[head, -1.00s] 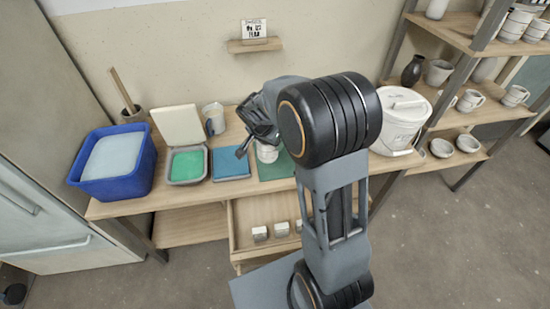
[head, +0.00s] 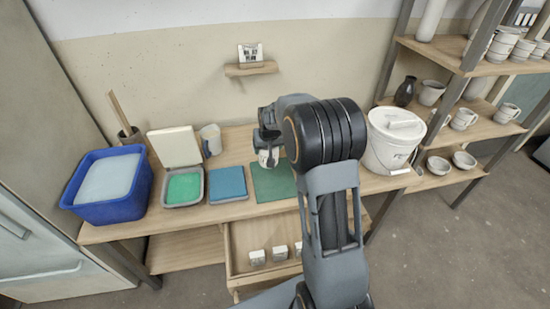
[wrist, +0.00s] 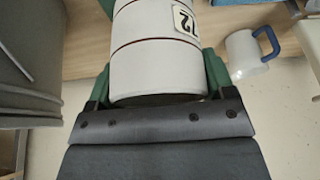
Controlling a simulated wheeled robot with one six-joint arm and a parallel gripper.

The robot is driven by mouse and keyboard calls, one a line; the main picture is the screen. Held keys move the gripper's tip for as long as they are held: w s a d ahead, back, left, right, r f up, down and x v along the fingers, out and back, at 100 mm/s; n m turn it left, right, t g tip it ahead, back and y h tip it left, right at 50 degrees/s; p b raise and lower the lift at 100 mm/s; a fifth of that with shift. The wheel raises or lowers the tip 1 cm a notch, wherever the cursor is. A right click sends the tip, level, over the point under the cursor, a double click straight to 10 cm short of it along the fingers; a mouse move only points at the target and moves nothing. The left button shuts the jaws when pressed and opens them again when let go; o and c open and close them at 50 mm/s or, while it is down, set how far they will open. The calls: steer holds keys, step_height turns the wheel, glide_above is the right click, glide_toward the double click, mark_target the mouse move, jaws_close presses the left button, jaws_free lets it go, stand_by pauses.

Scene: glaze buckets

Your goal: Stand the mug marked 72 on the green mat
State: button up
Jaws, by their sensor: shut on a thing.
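My gripper (wrist: 158,78) is shut on a white mug with dark red bands (wrist: 150,45). A label reading 72 shows on the mug's side in the wrist view. In the head view the gripper (head: 268,142) is over the table, and part of the mug (head: 268,160) shows below it. The green mat (head: 274,186) lies flat on the table, with the mug in front of its back edge in the picture. I cannot tell whether the mug touches the mat or hangs above it. My arm hides the mat's right side.
Left of the mat are a blue mat (head: 227,185), a tray of green glaze (head: 184,188) and a blue tub (head: 110,190). A mug with a blue handle (wrist: 245,55) stands behind. A white lidded bucket (head: 392,145) stands at right. A drawer below (head: 262,240) is open.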

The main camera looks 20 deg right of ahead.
steer(key=shift+w+d+f, duration=0.8)
steer(key=shift+d+f, duration=0.05)
steer(key=shift+f, duration=0.8)
steer(key=shift+w+d+f, duration=0.8)
steer(key=shift+d+f, duration=0.05)
steer(key=shift+f, duration=0.75)
steer(key=shift+w+d+f, duration=0.8)
steer(key=shift+d+f, duration=0.05)
steer(key=shift+f, duration=0.8)
